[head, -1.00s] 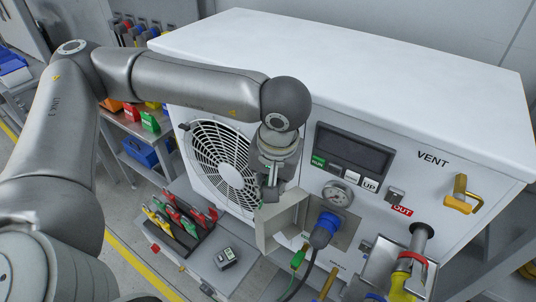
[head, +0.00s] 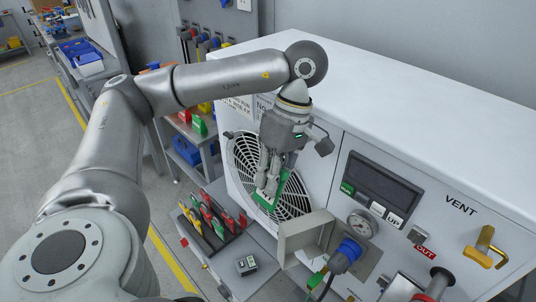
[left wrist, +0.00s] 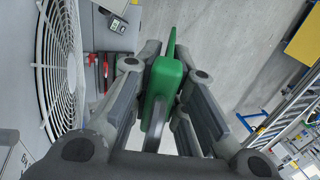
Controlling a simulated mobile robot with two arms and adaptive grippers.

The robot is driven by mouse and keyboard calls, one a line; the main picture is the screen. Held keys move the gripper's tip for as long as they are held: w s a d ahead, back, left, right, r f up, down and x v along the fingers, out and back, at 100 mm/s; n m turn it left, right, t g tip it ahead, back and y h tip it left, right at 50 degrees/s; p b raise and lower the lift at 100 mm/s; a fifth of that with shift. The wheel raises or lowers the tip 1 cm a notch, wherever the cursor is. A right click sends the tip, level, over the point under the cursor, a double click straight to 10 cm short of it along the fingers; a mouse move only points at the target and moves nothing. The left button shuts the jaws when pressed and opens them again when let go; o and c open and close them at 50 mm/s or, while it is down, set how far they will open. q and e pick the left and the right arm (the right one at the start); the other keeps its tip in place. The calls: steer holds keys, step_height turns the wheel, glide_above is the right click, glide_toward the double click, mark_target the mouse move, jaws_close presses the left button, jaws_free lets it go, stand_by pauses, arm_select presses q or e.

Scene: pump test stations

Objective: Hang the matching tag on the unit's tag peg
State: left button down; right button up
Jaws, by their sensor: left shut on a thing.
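My left gripper (head: 267,188) is shut on a green tag (head: 284,183), in front of the fan grille of the white unit (head: 400,130). In the left wrist view the green tag (left wrist: 163,80) sits upright between the two fingers (left wrist: 158,95), with a grey curved part below it. A black rack (head: 212,232) with several red, green and yellow tags stands below the gripper. I cannot make out the tag peg. My right gripper is not in view.
An open grey box door (head: 305,238) juts out right of the gripper, beside a blue plug (head: 349,250) and a gauge (head: 361,224). A small dark device (head: 246,265) lies on the lower shelf. A brass handle (head: 486,252) sits under VENT.

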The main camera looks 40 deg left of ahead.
arm_select(q)
steer(key=w+p, duration=0.1)
steer(key=w, duration=0.4)
steer(key=shift+w+d, duration=0.1)
steer(key=shift+w, duration=0.3)
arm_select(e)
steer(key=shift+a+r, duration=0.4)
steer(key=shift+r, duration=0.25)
arm_select(q)
steer(key=shift+w+f+b, duration=0.15)
steer(key=shift+w+b, duration=0.1)
steer(key=shift+b, duration=0.25)
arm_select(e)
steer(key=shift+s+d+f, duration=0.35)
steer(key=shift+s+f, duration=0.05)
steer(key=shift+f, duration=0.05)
arm_select(q)
steer(key=shift+s+f, duration=0.1)
steer(key=shift+f, duration=0.25)
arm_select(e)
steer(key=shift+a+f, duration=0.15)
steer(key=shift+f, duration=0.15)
arm_select(q)
steer(key=shift+s+b, duration=0.1)
steer(key=shift+b, duration=0.2)
